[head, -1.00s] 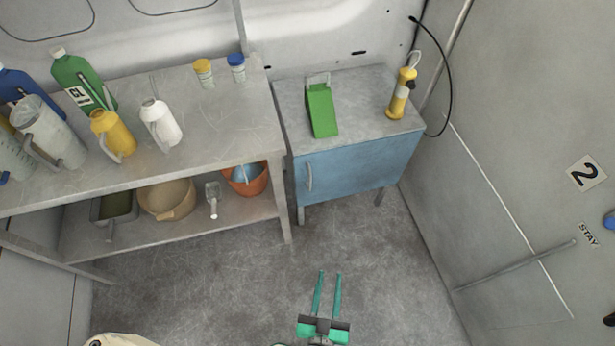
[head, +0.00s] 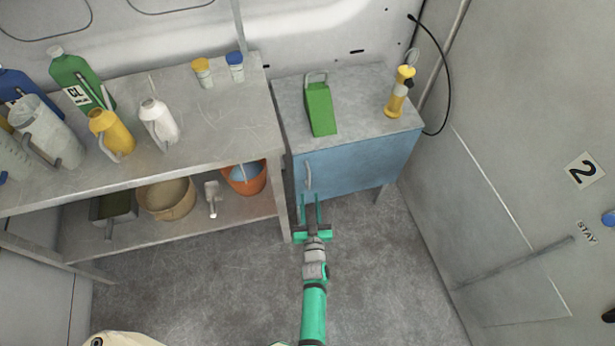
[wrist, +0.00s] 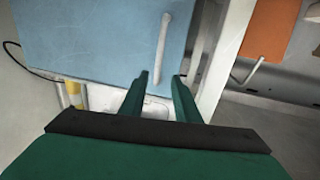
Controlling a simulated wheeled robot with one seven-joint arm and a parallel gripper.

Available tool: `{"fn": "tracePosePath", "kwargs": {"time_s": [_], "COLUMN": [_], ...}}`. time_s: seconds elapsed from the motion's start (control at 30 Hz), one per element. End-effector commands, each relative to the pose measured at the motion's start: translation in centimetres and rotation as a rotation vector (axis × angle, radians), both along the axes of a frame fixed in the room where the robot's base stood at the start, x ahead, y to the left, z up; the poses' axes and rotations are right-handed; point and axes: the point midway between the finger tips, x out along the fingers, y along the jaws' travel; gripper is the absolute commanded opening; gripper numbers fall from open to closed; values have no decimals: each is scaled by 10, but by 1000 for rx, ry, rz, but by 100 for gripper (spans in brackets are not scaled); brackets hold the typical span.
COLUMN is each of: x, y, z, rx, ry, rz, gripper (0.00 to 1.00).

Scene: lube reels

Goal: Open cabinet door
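The blue cabinet door (head: 355,170) is closed, on the front of a small grey-topped cabinet (head: 355,95). Its pale vertical handle (head: 308,175) is near the door's left edge. My gripper (head: 310,197) is open and empty, its two green fingers pointing at the lower end of the handle. In the wrist view the door (wrist: 90,35) fills the upper left, and the handle (wrist: 162,48) stands ahead of the gap between my fingertips (wrist: 160,78). I cannot tell whether the fingers touch the door.
A green can (head: 320,110) and a yellow bottle (head: 399,92) stand on the cabinet top. A metal workbench (head: 230,125) with bottles stands close on the left, its leg (head: 283,205) near my gripper. A wall is on the right. Floor in front is clear.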

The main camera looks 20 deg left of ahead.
Motion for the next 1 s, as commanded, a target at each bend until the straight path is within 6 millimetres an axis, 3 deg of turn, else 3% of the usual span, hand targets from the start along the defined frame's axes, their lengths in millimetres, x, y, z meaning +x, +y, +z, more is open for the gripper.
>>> {"fn": "tracePosePath", "kwargs": {"time_s": [0.6,1.0], "x": [83,95], "y": [34,40], "z": [1,1], "rx": [1,-1], "ry": [-2,-1], "rz": [-2,0], "gripper": [29,29]}}
